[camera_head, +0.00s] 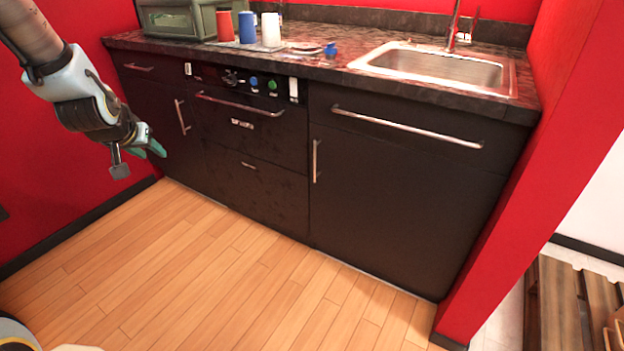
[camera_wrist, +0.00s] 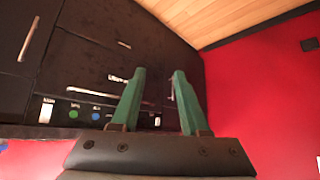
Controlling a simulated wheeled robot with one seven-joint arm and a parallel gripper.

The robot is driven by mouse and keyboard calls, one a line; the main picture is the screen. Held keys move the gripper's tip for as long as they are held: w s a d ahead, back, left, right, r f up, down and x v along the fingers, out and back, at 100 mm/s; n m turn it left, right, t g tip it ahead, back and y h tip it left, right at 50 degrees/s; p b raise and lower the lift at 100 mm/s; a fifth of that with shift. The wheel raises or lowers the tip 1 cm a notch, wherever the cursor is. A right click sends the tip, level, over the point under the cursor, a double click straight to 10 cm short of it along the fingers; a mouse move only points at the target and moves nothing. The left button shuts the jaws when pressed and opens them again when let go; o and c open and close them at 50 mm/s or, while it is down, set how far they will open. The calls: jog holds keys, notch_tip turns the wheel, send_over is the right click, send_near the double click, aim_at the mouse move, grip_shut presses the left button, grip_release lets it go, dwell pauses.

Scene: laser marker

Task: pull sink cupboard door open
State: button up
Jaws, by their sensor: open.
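The sink cupboard door (camera_head: 398,208) is a black panel below the sink at the right of the counter, and it is shut. Its vertical silver handle (camera_head: 316,161) is on the door's left edge; a vertical silver handle, likely the same one, shows at the upper left of the wrist view (camera_wrist: 29,39). My gripper (camera_head: 157,149) is at the left in the head view, in front of the left cupboard and well away from the sink door. In the wrist view its two green fingers (camera_wrist: 158,72) are apart with nothing between them.
The sink (camera_head: 440,70) is set in the dark counter above the door. An oven front with a bar handle (camera_head: 240,104) and a drawer lie between my gripper and the door. A red wall (camera_head: 545,165) stands close right of the door. The wooden floor (camera_head: 225,270) in front is clear.

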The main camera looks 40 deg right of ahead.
jog(key=d+f+m+t+h+b, duration=0.1)
jog(key=d+f+h+b, duration=0.15)
jog(key=d+f, duration=0.4)
jog(key=d+f+m+h+b, duration=0.2)
jog(key=d+f+b, duration=0.1)
jog(key=d, duration=0.6)
jog(key=m+h+b, duration=0.3)
jog(key=h+b, duration=0.4)
jog(key=b, duration=0.2)
send_near(314, 160)
jog(key=b+x, duration=0.1)
jog(key=x, duration=0.9)
jog(key=shift+w+d, duration=0.1)
jog(key=shift+d, duration=0.2)
jog(key=shift+c, duration=0.3)
grip_shut()
